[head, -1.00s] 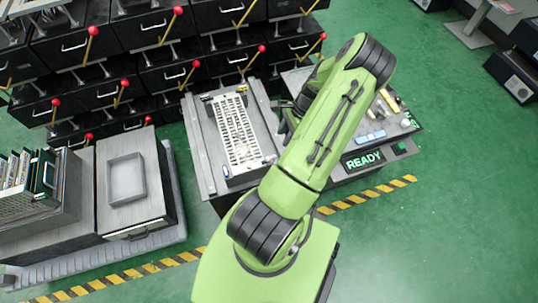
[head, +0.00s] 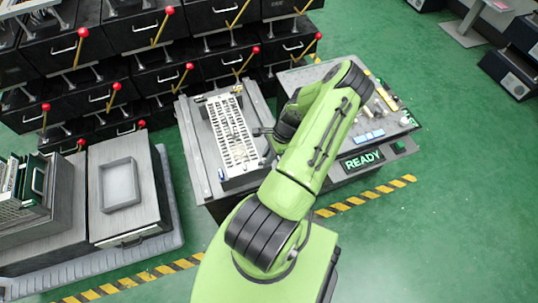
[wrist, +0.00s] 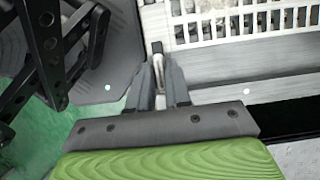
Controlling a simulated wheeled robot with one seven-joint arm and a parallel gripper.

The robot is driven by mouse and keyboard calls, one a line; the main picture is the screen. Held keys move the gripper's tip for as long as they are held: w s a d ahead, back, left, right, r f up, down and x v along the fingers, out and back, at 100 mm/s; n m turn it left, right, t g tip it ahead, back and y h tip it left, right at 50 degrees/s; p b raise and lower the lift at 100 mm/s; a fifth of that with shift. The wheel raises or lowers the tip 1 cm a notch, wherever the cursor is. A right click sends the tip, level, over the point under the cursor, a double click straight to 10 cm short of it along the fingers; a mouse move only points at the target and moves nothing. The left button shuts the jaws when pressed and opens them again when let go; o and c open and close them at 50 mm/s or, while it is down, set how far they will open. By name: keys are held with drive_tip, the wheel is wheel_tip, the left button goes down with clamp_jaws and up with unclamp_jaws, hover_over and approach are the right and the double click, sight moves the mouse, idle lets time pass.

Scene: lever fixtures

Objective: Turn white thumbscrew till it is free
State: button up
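A pale panel with a slotted white grid (head: 236,138) lies on the grey fixture in front of me, and its edge fills the top of the wrist view (wrist: 240,25). My gripper (wrist: 158,72) points at the panel's near edge, its two grey fingers close together. A small whitish piece with a dark end (wrist: 157,50) shows between and just beyond the fingertips. It may be the white thumbscrew, but I cannot tell for sure, nor whether the fingers touch it. In the head view my gripper (head: 262,131) is small and partly hidden by my arm, at the right side of the grid.
Black drawers with red-knobbed levers (head: 165,28) line the back. A grey tray (head: 120,184) sits on a cabinet at left. Dark perforated metalwork (wrist: 55,50) is close at left in the wrist view. Green floor is open at right.

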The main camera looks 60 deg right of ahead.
clamp_jaws()
drive_tip(key=shift+n, duration=0.4)
drive_tip(key=n+g, duration=0.1)
drive_tip(key=n, duration=0.2)
drive_tip(key=shift+w+d+y+b, duration=0.1)
drive_tip(key=shift+w+y+b, duration=0.05)
drive_tip(key=shift+y+b, duration=0.25)
drive_tip(key=n+g+b, duration=0.1)
drive_tip(key=n+g, duration=0.1)
drive_tip(key=n, duration=0.2)
drive_tip(key=shift+w+n, duration=0.1)
drive_tip(key=shift+n, duration=0.2)
drive_tip(key=n+g, duration=0.1)
drive_tip(key=n, duration=0.1)
drive_tip(key=n+b, duration=0.1)
drive_tip(key=n, duration=0.1)
drive_tip(key=shift+w+n+g, duration=0.15)
drive_tip(key=shift+n+g, duration=0.15)
drive_tip(key=shift+g, duration=0.1)
drive_tip(key=n, duration=0.2)
drive_tip(key=n+g, duration=0.1)
drive_tip(key=n, duration=0.1)
drive_tip(key=shift+n+g+h, duration=0.3)
